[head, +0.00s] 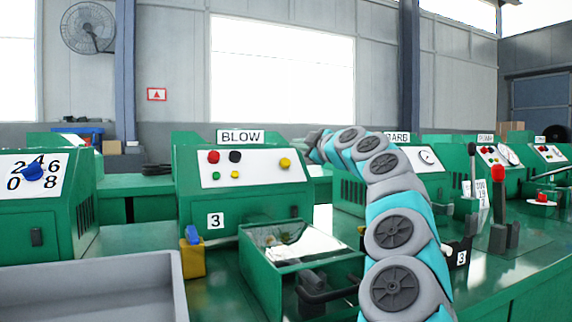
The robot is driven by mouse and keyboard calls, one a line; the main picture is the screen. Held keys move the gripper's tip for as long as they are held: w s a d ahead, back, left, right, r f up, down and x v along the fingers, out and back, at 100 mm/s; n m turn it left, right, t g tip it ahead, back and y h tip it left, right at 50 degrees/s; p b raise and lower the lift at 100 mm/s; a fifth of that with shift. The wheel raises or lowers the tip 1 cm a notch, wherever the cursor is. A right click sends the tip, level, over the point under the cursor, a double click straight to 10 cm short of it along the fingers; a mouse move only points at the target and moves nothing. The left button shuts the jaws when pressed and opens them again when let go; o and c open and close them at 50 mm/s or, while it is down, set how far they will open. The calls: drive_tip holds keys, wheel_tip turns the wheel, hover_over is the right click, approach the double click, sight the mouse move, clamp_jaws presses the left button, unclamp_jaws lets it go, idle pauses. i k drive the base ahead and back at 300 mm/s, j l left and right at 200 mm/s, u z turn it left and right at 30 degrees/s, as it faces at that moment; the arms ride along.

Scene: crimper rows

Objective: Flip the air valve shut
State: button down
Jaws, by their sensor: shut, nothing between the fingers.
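A small yellow valve block (192,259) with a blue lever (192,235) on top stands on the green bench, left of the glass-topped green box. The lever looks roughly upright; its exact angle is hard to tell at this size. My gripper (312,142) is at the end of my raised arm, in front of the right end of the BLOW panel. It is shut and empty, small and partly hidden by my wrist. It is well above and to the right of the valve, apart from it.
The green BLOW console (236,211) with coloured buttons stands behind the valve. A grey tray (90,270) is at the front left. A green box (300,250) with a glass lid and black handle sits right of the valve. A blue dial (33,172) is far left.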

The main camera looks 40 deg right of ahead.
sight(191, 235)
drive_tip(key=k+j, duration=0.15)
drive_tip(key=k, duration=0.85)
